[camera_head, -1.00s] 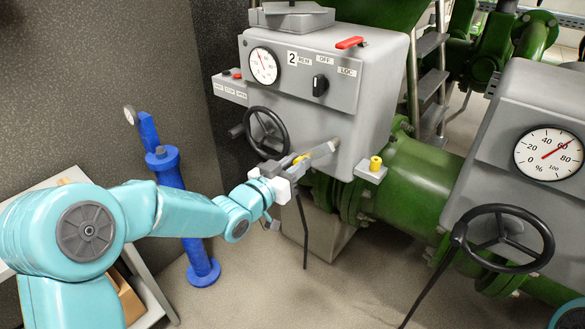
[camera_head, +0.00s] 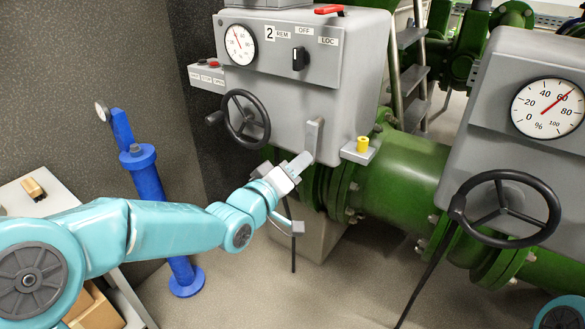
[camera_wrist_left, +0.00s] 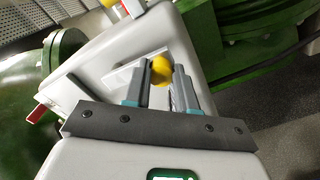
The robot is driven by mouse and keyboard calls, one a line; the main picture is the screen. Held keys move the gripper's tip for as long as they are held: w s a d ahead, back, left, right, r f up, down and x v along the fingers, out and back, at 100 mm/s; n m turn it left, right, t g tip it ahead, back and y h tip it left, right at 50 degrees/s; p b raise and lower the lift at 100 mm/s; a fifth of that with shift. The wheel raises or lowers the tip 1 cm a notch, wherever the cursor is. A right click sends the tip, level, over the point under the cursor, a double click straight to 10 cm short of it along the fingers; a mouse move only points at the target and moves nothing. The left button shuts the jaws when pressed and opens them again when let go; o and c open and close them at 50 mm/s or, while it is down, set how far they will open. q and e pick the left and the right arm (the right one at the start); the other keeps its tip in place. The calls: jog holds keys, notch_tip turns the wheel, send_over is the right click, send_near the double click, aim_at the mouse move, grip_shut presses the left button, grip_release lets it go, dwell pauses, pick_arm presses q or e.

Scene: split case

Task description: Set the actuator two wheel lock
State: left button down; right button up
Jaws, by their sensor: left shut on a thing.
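Actuator two (camera_head: 345,75) is the grey box marked 2, with a dial, a selector switch and a black handwheel (camera_head: 246,118). A flat grey lock lever (camera_head: 313,136) hangs downward on its front, right of the wheel. My left gripper (camera_head: 299,164) is at the lever's lower end. In the left wrist view, the gripper (camera_wrist_left: 160,84) is shut on the lever's yellow knob (camera_wrist_left: 161,69), which shows between the fingertips. In the head view the knob is hidden by the gripper. My right gripper is out of view.
A small bracket with a yellow peg (camera_head: 362,144) sticks out right of the lever. A second actuator (camera_head: 490,110) with a larger handwheel (camera_head: 505,208) stands at right. A blue post (camera_head: 150,185) stands at left, near a pale table (camera_head: 60,197). Green pipes run behind.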

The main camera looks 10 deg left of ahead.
pick_arm(q)
jog(key=shift+d+n, duration=0.2)
jog(key=shift+n, duration=0.2)
jog(key=c, duration=0.9)
grip_release()
jog(key=shift+s, duration=0.1)
jog(key=v, duration=1.6)
jog(key=shift+b, duration=0.4)
jog(key=shift+s, duration=0.15)
